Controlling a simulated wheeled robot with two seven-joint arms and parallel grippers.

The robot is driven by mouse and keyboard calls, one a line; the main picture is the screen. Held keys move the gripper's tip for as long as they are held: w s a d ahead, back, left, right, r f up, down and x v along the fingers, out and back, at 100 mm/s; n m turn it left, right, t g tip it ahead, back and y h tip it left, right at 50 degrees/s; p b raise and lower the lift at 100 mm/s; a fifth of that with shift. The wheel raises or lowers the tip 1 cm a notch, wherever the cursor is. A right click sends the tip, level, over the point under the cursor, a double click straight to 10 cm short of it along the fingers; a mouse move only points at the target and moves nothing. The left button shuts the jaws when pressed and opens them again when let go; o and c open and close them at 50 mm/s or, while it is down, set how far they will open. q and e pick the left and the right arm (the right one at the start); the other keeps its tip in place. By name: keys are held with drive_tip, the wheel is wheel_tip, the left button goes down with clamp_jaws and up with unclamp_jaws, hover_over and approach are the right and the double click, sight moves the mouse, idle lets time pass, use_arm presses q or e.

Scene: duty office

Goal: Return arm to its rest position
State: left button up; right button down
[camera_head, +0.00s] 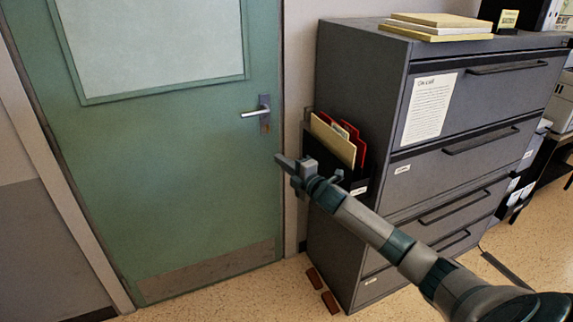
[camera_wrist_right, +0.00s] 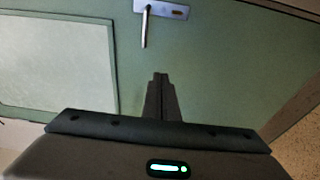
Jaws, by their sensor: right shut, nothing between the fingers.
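My right arm reaches in from the lower right in the head view. My right gripper (camera_head: 282,162) is at its end, in front of the green door's right part and left of the file holder. It is shut and empty. In the right wrist view the shut fingers (camera_wrist_right: 160,82) point toward the door, with the door handle (camera_wrist_right: 146,26) beyond them and apart from them. My left gripper does not show.
The green door (camera_head: 190,160) is shut, with its lever handle (camera_head: 258,112) above my gripper. A dark filing cabinet (camera_head: 355,80) stands right of it, close to my arm. A file holder (camera_head: 362,185) with folders is on its side. Brown blocks (camera_head: 331,302) lie on the floor.

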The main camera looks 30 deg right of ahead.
drive_tip(key=shift+s, duration=0.15)
drive_tip(key=shift+f, duration=0.1)
idle(0.4)
